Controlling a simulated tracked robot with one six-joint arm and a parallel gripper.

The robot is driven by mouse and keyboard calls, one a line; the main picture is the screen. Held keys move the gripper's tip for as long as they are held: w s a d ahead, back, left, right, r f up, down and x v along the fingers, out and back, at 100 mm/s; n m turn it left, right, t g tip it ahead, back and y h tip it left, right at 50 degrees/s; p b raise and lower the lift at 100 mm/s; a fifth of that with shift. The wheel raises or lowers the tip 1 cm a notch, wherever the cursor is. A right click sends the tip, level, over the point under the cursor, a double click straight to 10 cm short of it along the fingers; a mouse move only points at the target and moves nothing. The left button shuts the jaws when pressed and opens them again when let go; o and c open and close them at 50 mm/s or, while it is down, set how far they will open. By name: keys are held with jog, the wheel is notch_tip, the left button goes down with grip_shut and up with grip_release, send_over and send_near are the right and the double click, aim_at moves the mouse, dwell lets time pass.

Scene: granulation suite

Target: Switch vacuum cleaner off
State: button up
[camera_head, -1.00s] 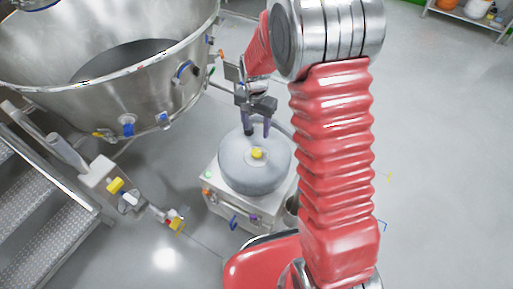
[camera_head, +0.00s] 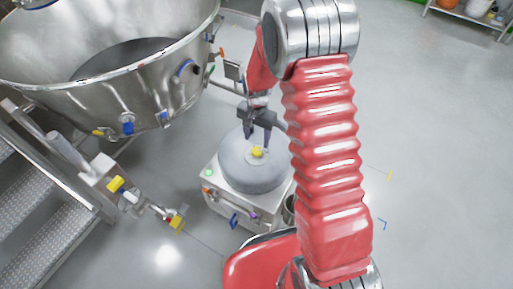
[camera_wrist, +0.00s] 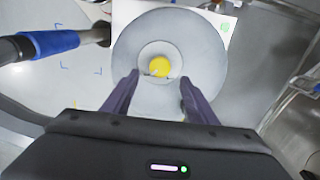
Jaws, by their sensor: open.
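The vacuum cleaner (camera_head: 240,172) has a rounded grey top on a pale square base and stands on the floor in the middle of the head view. A yellow knob (camera_head: 257,152) sits at the centre of its top. In the wrist view the yellow knob (camera_wrist: 160,67) lies inside a pale ring, ahead of the fingertips and between their lines. My gripper (camera_head: 257,137) is above the grey top. In the wrist view my gripper (camera_wrist: 158,80) has its two dark fingers wide apart, with nothing between them. I cannot tell the exact height over the knob.
A large steel vessel (camera_head: 150,80) with coloured valves stands at upper left. Metal steps (camera_head: 40,210) and a pipe fitting with yellow parts (camera_head: 117,184) are at left. A blue-sleeved hose (camera_wrist: 48,42) reaches the cleaner. Open floor (camera_head: 440,140) lies to the right.

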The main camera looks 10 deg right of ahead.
aim_at(257, 150)
jog(key=shift+f, duration=3.55)
jog(key=shift+c, duration=0.3)
jog(key=c, duration=1)
